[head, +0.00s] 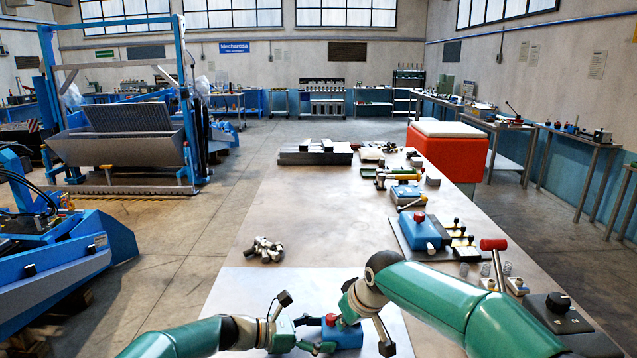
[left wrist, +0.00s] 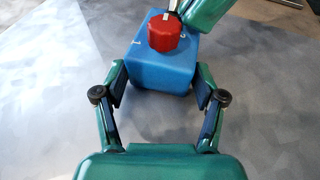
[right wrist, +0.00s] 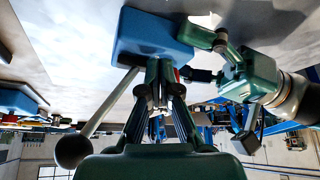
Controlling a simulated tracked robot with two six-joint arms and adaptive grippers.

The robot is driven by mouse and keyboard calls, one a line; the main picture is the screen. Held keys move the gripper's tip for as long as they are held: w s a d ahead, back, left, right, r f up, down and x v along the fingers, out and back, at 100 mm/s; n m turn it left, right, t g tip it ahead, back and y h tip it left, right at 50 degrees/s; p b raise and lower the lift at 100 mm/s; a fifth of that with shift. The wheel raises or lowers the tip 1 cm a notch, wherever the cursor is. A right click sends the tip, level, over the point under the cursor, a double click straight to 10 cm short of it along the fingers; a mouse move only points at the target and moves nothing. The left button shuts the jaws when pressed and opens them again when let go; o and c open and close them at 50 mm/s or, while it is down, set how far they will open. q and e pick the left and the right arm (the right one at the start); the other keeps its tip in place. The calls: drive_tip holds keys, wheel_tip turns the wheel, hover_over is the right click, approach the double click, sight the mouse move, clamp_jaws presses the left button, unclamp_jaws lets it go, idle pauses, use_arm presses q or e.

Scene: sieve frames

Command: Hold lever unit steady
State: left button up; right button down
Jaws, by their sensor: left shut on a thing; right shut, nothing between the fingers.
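The lever unit is a blue block (head: 349,338) with a red knob (head: 331,319) on top, standing on a pale sheet at the near end of the table. My left gripper (left wrist: 161,92) is shut on the blue block (left wrist: 160,75), one finger on each side, in the left wrist view. My right gripper (right wrist: 160,72) is shut and empty, right up against the unit near the red knob; I cannot tell whether it touches. In the right wrist view a grey rod with a dark ball end (right wrist: 75,150) runs toward the block (right wrist: 150,38); its attachment is unclear.
A pile of small metal parts (head: 263,250) lies beyond the pale sheet (head: 240,290). Along the right side stand another blue unit (head: 420,232), a red-handled lever (head: 493,244) and a dark knob box (head: 558,303). The table's middle is clear.

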use_arm(q)
drive_tip(key=shift+s, duration=0.1)
clamp_jaws()
use_arm(e)
drive_tip(key=shift+w+a, duration=0.2)
drive_tip(key=shift+a, duration=0.1)
use_arm(q)
drive_tip(key=shift+d, duration=0.2)
use_arm(e)
drive_tip(key=shift+s+a+r, duration=0.1)
drive_tip(key=shift+s+a, duration=0.25)
drive_tip(key=shift+a, duration=0.35)
drive_tip(key=shift+s+d+r, duration=0.1)
drive_tip(key=shift+s+d, duration=0.1)
drive_tip(key=shift+s, duration=0.15)
use_arm(q)
drive_tip(key=shift+a, duration=0.2)
use_arm(e)
drive_tip(key=shift+r, duration=2.85)
drive_tip(key=shift+d, duration=0.1)
use_arm(q)
drive_tip(key=o, duration=1.9)
unclamp_jaws()
